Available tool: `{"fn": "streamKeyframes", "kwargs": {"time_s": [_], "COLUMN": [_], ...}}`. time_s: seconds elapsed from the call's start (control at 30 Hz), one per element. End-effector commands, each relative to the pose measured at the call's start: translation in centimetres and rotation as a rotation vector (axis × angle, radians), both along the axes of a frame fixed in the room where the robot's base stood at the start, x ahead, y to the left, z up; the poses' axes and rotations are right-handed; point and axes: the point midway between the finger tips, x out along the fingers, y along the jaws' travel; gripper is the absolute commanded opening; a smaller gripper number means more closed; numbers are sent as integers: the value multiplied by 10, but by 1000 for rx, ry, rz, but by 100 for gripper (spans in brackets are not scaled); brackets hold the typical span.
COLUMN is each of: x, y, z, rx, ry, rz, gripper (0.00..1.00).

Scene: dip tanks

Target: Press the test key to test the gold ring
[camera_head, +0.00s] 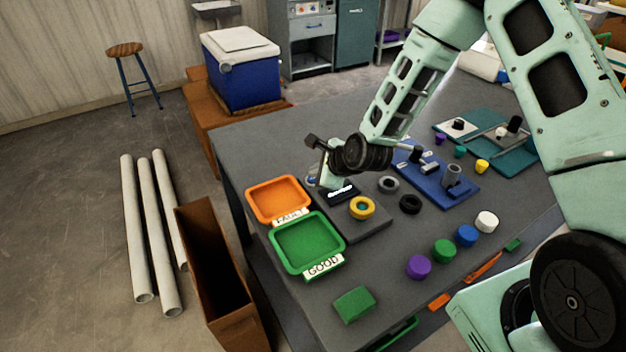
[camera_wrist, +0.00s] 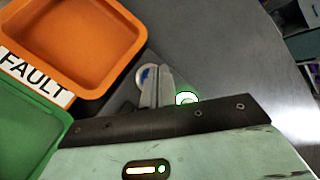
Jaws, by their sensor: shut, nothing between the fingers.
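The gold ring (camera_head: 362,207) lies flat on a dark grey test plate (camera_head: 376,224), just in front of a small black display with white text (camera_head: 341,191). My gripper (camera_head: 327,184) is shut and empty, low over the back left part of the tester. In the wrist view, the shut fingers (camera_wrist: 156,88) overlap a round key with a blue patch (camera_wrist: 144,74), partly hidden behind them. I cannot tell whether they touch it. A green-lit round lamp (camera_wrist: 187,98) glows to the right of the fingers. The gold ring is hidden in the wrist view.
An orange FAULT tray (camera_head: 256,203) and a green GOOD tray (camera_head: 279,262) stand left of the tester. Several coloured cylinders and a green block (camera_head: 354,305) stand nearer.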

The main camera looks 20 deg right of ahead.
Motion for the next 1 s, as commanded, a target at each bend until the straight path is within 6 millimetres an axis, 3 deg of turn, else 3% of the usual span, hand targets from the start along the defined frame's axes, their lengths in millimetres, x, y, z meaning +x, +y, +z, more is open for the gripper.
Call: {"fn": "streamKeyframes", "kwargs": {"time_s": [1.0], "x": [0], "y": [0], "z": [-8], "rx": [-1], "ry": [0], "rz": [1], "gripper": [0]}}
